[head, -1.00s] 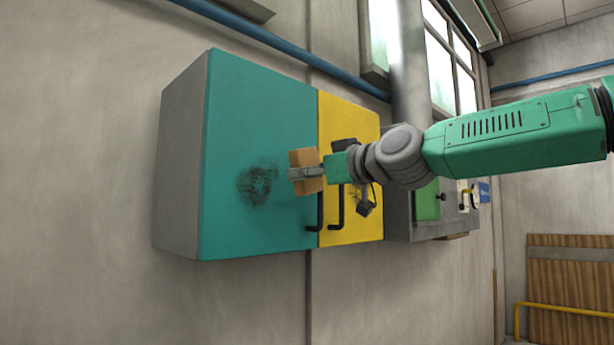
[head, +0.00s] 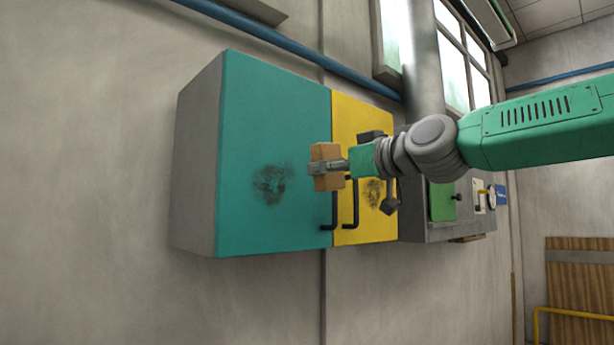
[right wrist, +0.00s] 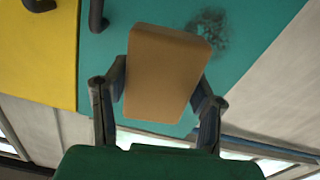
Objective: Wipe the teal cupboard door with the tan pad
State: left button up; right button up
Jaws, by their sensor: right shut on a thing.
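The teal cupboard door (head: 270,120) is shut and bears a dark smudge (head: 271,185) at its lower middle. The tan pad (head: 326,180) is held in my right gripper (head: 328,168), in front of the teal door's right edge. In the right wrist view the pad (right wrist: 165,72) sits between the two dark fingers of the gripper (right wrist: 160,95). The smudge (right wrist: 210,30) shows just beyond the pad's upper right corner there. I cannot tell whether the pad touches the door. My left gripper is not in view.
A yellow door (head: 362,110) with its own dark smudge (head: 374,192) adjoins on the right. Black handles (head: 334,212) stick out near the seam between the doors. A grey box with a green panel (head: 442,203) is further right. The wall left of the cupboard is bare.

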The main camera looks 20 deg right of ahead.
jog(key=s+a+f+m, duration=0.1)
jog(key=a+m, duration=0.5)
jog(key=m, duration=1)
send_near(251, 187)
jog(key=shift+m, duration=0.6)
jog(key=p+x, duration=0.1)
jog(key=x, duration=0.4)
jog(key=shift+w+a+p, duration=0.3)
jog(key=shift+w+a, duration=0.1)
jog(key=shift+w, duration=0.15)
jog(key=shift+d+f, duration=0.1)
jog(key=shift+x, duration=0.95)
